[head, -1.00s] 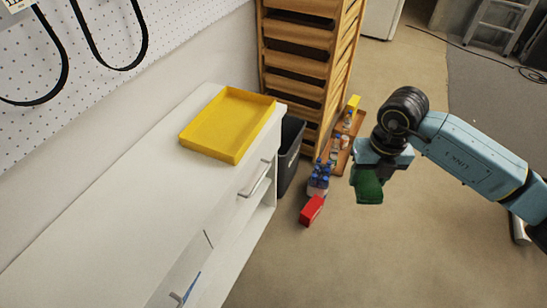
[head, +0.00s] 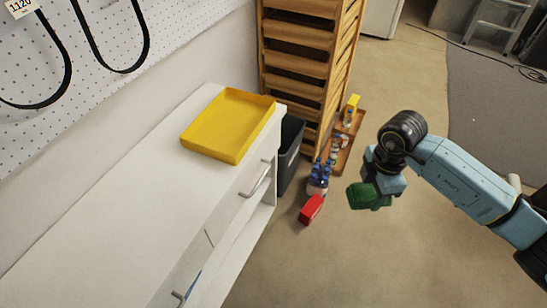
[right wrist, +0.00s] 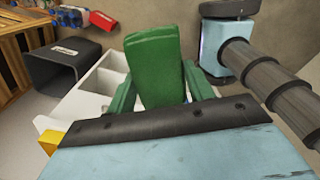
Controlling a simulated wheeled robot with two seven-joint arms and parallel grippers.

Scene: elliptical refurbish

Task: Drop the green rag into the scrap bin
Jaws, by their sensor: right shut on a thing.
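My right gripper (head: 384,184) is shut on the green rag (head: 358,197) and holds it up in the air over the floor. The rag also fills the middle of the right wrist view (right wrist: 154,62), folded and bulky, and it hides my fingertips. The scrap bin appears to be the black bin (head: 290,152) on the floor at the end of the white cabinet. It is left of my right gripper and apart from it. The bin also shows in the right wrist view (right wrist: 68,64), at upper left. My left gripper is not in view.
The white cabinet (head: 110,190) carries a yellow tray (head: 205,148). A red box (head: 311,210) and blue-capped bottles (head: 319,176) stand on the floor between the bin and my gripper. A wooden shelf rack (head: 300,62) rises behind the bin. Floor at lower right is clear.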

